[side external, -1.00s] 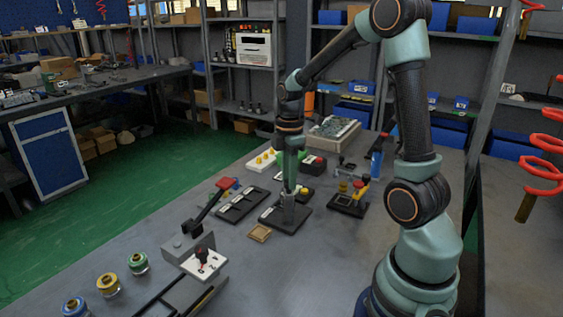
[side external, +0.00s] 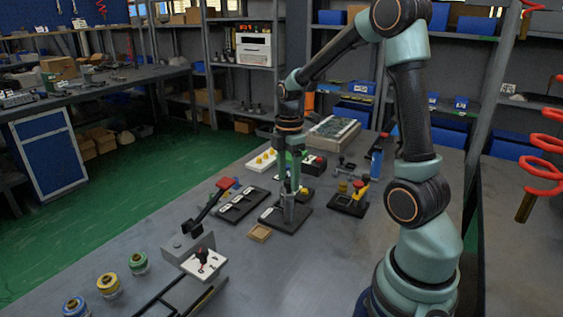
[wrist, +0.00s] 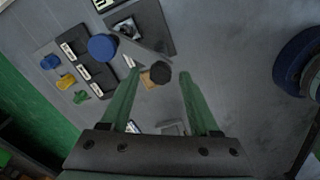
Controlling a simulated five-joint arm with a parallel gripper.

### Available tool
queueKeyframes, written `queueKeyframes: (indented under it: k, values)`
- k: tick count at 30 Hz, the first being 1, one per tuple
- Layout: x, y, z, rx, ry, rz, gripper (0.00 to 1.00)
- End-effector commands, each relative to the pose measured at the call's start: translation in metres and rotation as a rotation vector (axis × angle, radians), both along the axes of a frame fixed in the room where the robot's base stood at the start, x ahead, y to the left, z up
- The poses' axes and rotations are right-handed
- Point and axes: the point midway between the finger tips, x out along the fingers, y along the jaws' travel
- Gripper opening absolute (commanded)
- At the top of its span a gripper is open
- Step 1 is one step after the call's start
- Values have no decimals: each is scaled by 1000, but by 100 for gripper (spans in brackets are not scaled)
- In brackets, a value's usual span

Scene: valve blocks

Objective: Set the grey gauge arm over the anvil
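My gripper (side external: 290,172) points down over a dark plate (side external: 303,222) in the side view. A grey upright piece (side external: 289,211), which looks like the gauge arm, stands on this plate just below the fingertips. In the wrist view my gripper (wrist: 156,75) has its two green fingers wide apart. A dark round knob (wrist: 161,74) shows between the fingertips, with clear space on both sides. I cannot tell whether it belongs to the gauge arm. The anvil cannot be made out.
A long slotted black plate (side external: 237,208) is on the left. A base with yellow and red knobs (side external: 350,203) stands right. A blue disc (wrist: 102,47) shows in the wrist view.

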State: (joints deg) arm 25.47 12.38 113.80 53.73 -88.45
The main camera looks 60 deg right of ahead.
Motion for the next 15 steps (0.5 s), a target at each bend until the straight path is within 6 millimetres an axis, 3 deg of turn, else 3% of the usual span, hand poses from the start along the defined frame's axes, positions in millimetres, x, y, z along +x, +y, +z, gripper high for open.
queueKeyframes:
  k: [8,15]
  values:
    - [0,-1,8,0,-1,-3,62]
    - [0,-1,51,-3,-5,-2,62]
